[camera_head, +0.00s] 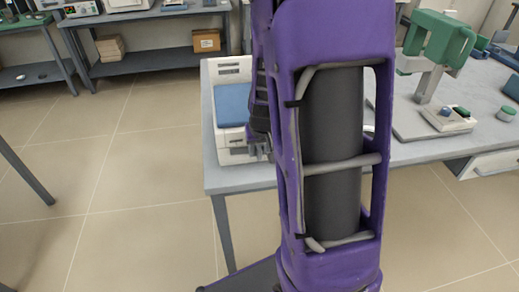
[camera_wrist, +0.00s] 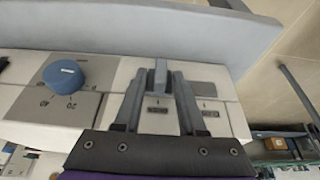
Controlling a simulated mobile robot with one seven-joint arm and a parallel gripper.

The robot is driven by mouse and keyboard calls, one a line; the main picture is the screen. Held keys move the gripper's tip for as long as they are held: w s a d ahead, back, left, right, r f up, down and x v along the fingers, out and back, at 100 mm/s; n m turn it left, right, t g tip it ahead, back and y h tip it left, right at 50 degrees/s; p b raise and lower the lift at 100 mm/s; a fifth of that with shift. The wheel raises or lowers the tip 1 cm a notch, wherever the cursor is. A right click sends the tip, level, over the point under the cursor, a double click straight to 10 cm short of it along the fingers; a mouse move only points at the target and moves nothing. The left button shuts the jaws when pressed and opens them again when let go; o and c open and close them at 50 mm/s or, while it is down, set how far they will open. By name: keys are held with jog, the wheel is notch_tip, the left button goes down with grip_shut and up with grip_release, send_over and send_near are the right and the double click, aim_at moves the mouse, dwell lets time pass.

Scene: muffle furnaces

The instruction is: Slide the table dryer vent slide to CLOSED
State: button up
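The table dryer (camera_head: 232,72) is a white box with a blue panel, standing on the left end of a grey table in the head view. In the wrist view its white front panel (camera_wrist: 228,85) fills the middle. The vent slide (camera_wrist: 160,76) is a small grey upright tab in a slot above two dark labels, too blurred to read surely. My gripper (camera_wrist: 159,80) has its fingers apart, one on each side of the tab, with small gaps visible. In the head view my gripper (camera_head: 259,149) is at the dryer's front, partly hidden by my purple arm.
A blue dial (camera_wrist: 65,74) with numbers sits left of the slide. A green press-like device (camera_head: 438,42) stands on the table (camera_head: 430,150) at right. Benches with a cardboard box (camera_head: 207,41) are at the back left.

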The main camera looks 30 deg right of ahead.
grip_shut()
dwell(1.1)
